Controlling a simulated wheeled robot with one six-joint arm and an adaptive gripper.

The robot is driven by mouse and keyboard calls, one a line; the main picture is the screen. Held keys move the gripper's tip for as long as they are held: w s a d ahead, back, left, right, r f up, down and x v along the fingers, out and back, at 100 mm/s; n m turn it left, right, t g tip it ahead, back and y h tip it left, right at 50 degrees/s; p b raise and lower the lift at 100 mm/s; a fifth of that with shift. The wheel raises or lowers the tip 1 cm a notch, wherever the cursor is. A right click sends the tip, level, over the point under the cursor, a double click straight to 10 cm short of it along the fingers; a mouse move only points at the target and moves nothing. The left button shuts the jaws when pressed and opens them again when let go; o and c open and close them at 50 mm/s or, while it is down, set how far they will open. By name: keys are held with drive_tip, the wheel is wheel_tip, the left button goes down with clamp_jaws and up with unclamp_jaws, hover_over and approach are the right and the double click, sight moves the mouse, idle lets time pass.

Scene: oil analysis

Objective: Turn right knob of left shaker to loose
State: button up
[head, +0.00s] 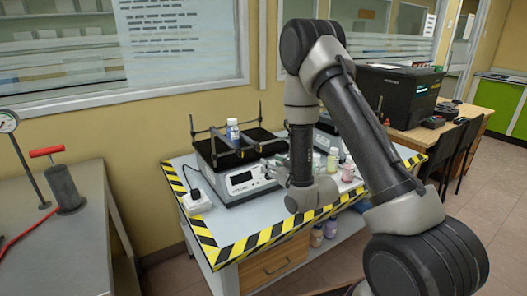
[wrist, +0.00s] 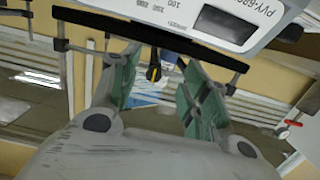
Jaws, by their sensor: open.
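The left shaker (head: 238,180) stands on the table in the head view, with a black platform, upright rods and a white front with a display. Its platform edge, rods and display (wrist: 228,24) show, turned over, at the top of the wrist view. A small dark knob with a yellow mark (wrist: 153,73) shows between my fingers there; I cannot tell for sure which knob it is. My gripper (wrist: 163,78) is open, with green-grey fingers apart on both sides of the knob. In the head view my gripper (head: 278,172) is at the shaker's right front, partly hidden by my arm.
A second shaker (head: 325,122) is partly hidden behind my arm. Small bottles (head: 332,160) stand to the right. The table's striped front edge is clear.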

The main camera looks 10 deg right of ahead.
sight(261, 149)
drive_tip(key=shift+t, duration=0.7)
drive_tip(key=w+r, duration=0.1)
drive_tip(key=w, duration=0.1)
drive_tip(key=w+a+r, duration=0.1)
drive_tip(key=w, duration=0.2)
drive_tip(key=w+a, duration=0.1)
drive_tip(key=w, duration=0.1)
drive_tip(key=shift+w+a+r, duration=0.2)
drive_tip(key=shift+w+r, duration=0.15)
drive_tip(key=shift+r, duration=0.05)
drive_tip(key=shift+c, duration=0.3)
clamp_jaws()
